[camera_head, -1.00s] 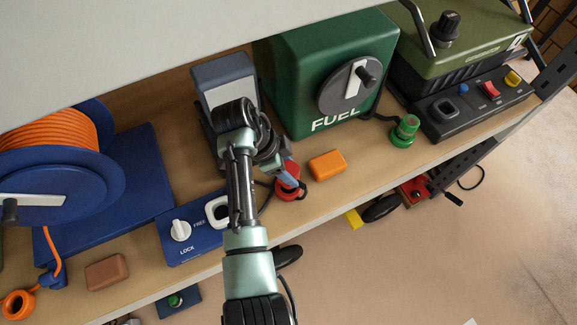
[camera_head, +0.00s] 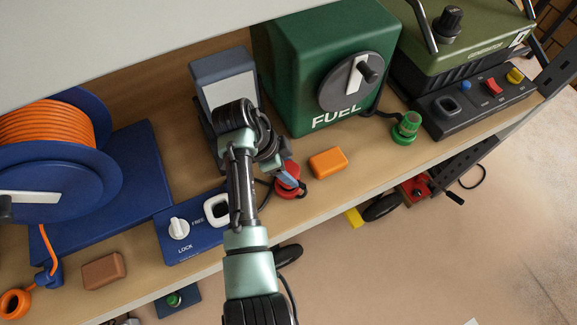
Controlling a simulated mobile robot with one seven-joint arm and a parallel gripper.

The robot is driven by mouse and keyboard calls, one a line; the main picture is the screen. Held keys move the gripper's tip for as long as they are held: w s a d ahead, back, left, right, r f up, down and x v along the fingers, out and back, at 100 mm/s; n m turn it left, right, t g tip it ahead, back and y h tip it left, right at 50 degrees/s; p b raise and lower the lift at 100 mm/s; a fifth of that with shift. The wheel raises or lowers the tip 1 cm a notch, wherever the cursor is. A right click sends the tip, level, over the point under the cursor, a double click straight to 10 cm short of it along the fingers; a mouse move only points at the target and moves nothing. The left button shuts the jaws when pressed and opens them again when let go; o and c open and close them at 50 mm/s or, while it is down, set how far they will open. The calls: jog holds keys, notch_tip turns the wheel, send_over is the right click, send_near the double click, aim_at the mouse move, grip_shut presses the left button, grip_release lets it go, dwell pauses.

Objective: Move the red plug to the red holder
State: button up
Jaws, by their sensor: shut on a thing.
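The red plug (camera_head: 291,167) shows as a small red patch beside my gripper (camera_head: 289,181), which is shut on it. The arm hides much of the plug. The red holder (camera_head: 287,193) is a red round base on the shelf, directly under the plug and the fingertips. The plug is upright or nearly so at the holder. I cannot tell whether it is fully seated in it. A black cable runs beside the holder.
An orange block (camera_head: 328,163) lies close to the right of the holder. A green plug in a green holder (camera_head: 405,129) stands farther right, before the green fuel box (camera_head: 300,75). A blue lock panel (camera_head: 190,245) is at left. The shelf's front edge is close.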

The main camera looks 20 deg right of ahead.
jog(key=shift+f+b, duration=0.5)
jog(key=shift+f, duration=0.2)
jog(key=o, duration=1.4)
jog(key=shift+o, duration=0.2)
jog(key=b+v, duration=0.1)
jog(key=v, duration=1.2)
